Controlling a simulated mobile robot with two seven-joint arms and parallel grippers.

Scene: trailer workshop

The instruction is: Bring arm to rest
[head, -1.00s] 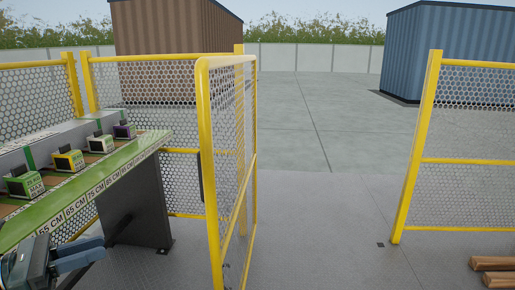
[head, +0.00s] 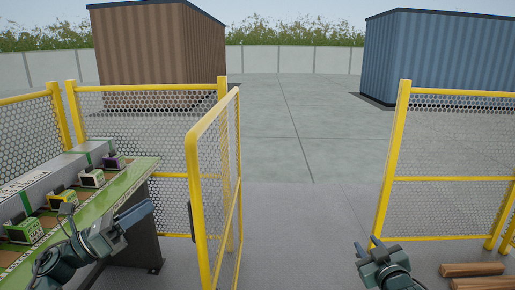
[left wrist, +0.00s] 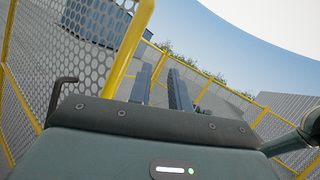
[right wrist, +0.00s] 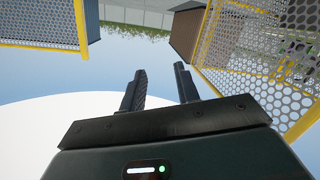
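My left gripper (head: 140,214) is raised at the left of the head view, in front of the green sloped bench, with its fingers pointing right. In the left wrist view its two fingers (left wrist: 160,88) stand apart with nothing between them. My right gripper (head: 366,246) is at the lower right of the head view, fingers pointing away from me, in front of the right fence panel. In the right wrist view its fingers (right wrist: 159,88) are wide apart and empty. Neither gripper appears to touch anything. Most of both arms is out of view.
The green bench (head: 110,192) at the left carries several small labelled boxes. A yellow-framed mesh gate (head: 216,185) stands open beside it. A mesh fence (head: 445,155) is at the right, with wooden logs (head: 472,269) at its foot. The floor between gate and fence is clear.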

